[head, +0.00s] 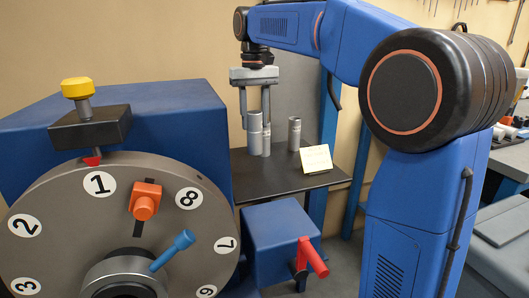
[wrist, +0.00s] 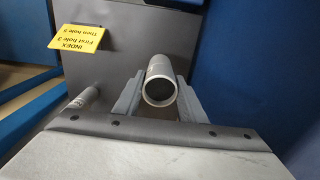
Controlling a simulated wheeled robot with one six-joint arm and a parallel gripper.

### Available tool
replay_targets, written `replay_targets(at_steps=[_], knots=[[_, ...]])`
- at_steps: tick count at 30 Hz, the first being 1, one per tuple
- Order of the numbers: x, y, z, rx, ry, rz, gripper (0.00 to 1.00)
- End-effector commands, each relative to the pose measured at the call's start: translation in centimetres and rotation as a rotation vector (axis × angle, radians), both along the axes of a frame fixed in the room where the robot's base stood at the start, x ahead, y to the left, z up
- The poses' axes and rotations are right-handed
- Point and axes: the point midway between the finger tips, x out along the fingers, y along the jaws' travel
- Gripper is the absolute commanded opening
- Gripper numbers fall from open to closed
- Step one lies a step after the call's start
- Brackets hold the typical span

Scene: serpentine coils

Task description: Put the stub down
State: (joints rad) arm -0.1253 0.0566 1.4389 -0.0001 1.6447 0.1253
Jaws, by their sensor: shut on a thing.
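My gripper (head: 255,125) points straight down over the dark shelf (head: 300,178), with its fingers shut on a grey metal stub (head: 254,143). The stub is upright, and its bottom is at or very near the shelf top; I cannot tell if it touches. In the wrist view my gripper (wrist: 158,98) has a finger on each side of the stub (wrist: 161,68), whose hollow round end faces the camera. A second, slimmer grey cylinder (head: 294,134) stands on the shelf to the right, apart from the gripper. It also shows at the left in the wrist view (wrist: 83,98).
A yellow card (head: 317,159) stands at the shelf's right edge; in the wrist view it reads "INDEX First hole 3 Then hole 5". A blue machine with a numbered dial (head: 60,200) fills the left. A red crank (head: 312,256) sticks out below the shelf.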

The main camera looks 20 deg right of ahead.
Motion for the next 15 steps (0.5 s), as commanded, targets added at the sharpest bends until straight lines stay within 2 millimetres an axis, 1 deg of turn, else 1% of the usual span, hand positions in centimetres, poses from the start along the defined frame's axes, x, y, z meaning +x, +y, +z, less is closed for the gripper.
replay_targets(at_steps=[3, 6, 13, 15], knots=[[-0.1, 0.0, -2.0, 0.0, 0.002, 0.0, 0.01], [-0.1, 0.0, -3.3, 0.0, 0.001, 0.0, 0.01], [0.0, 0.0, -4.7, 0.0, 0.0, 0.0, 0.01], [-0.1, 0.0, -5.4, 0.0, 0.001, 0.0, 0.01]])
